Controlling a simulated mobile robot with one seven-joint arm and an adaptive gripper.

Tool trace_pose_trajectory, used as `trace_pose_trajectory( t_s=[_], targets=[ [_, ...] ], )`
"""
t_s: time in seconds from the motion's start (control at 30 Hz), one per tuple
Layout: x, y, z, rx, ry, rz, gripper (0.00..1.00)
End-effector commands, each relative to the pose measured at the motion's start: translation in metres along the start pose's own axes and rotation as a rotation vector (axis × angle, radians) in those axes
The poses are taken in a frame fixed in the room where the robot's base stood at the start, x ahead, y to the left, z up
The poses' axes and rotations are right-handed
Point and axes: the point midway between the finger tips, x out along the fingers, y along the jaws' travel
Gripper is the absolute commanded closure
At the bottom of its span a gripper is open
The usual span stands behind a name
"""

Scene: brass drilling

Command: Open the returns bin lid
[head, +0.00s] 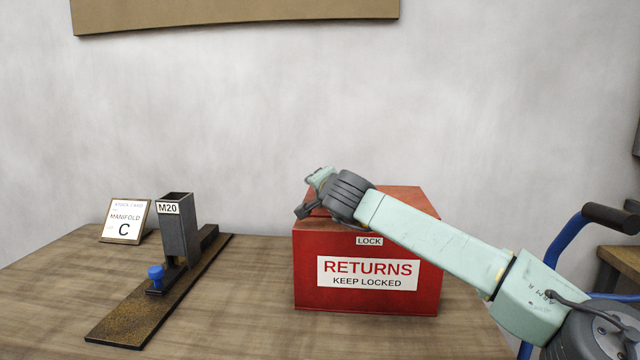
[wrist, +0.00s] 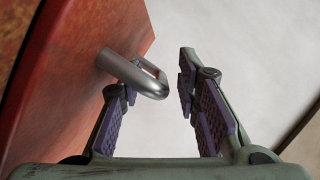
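The returns bin (head: 310,270) is a red box on the table, marked RETURNS, KEEP LOCKED. A small LOCK label (head: 369,241) is on its front. Its lid (head: 405,200) looks shut, partly hidden by my arm. In the wrist view a grey metal handle (wrist: 125,70), a bent bar, stands out from a red face of the bin (wrist: 75,85). My gripper (head: 303,208) is over the bin's left top part. In the wrist view my gripper (wrist: 155,85) is open, with the handle's outer end between or just in front of its fingertips. I cannot tell whether they touch.
At left on the wooden table (head: 60,290) a dark M20 holder (head: 176,235) with a blue knob (head: 156,275) stands on a long base. A pale wall is close behind. The table between holder and bin is clear.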

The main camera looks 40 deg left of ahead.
Motion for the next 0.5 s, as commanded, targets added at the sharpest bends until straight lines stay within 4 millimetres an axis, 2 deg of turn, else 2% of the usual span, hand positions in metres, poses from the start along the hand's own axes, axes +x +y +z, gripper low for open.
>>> trace_pose_trajectory(
  t_s=[0.2, 0.5],
  targets=[
    [0.0001, 0.0003, 0.0001, 0.000, 0.000, 0.000, 0.71],
    [-0.0002, 0.0001, 0.0000, 0.000, 0.000, 0.000, 0.91]
  ],
)
